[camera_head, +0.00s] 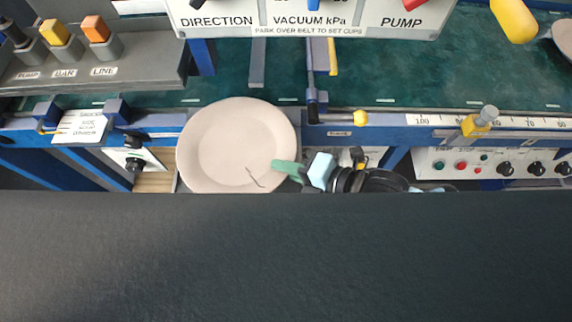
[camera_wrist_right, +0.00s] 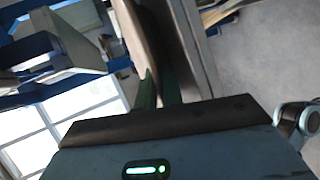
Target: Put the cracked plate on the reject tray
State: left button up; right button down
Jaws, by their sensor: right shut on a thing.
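The cracked plate (camera_head: 235,140) is a pale, round plate with a thin dark branching crack near its lower right rim. It is in front of the green belt and overlaps the blue rail in the head view. My right gripper (camera_head: 288,167), with green fingers, is shut on the plate's right rim beside the crack. In the right wrist view the plate (camera_wrist_right: 138,35) shows nearly edge-on, between the green fingers of the gripper (camera_wrist_right: 158,88). I cannot pick out the reject tray in either view. My left gripper is not in view.
A blue rail (camera_head: 385,134) with a ruler and yellow clamp runs along the green belt (camera_head: 400,70). A grey switch panel (camera_head: 95,70) is at upper left, a white sign panel (camera_head: 310,20) at top. A button panel (camera_head: 500,163) is at right. The lower view is blocked.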

jog(key=c, duration=1.8)
grip_release()
jog(key=shift+f, duration=0.1)
jog(key=shift+c, duration=0.2)
jog(key=shift+d+r, duration=0.2)
jog(key=shift+r, duration=0.05)
jog(key=v, duration=1.1)
jog(key=shift+s+d+r, duration=0.1)
jog(key=shift+s+d, duration=0.15)
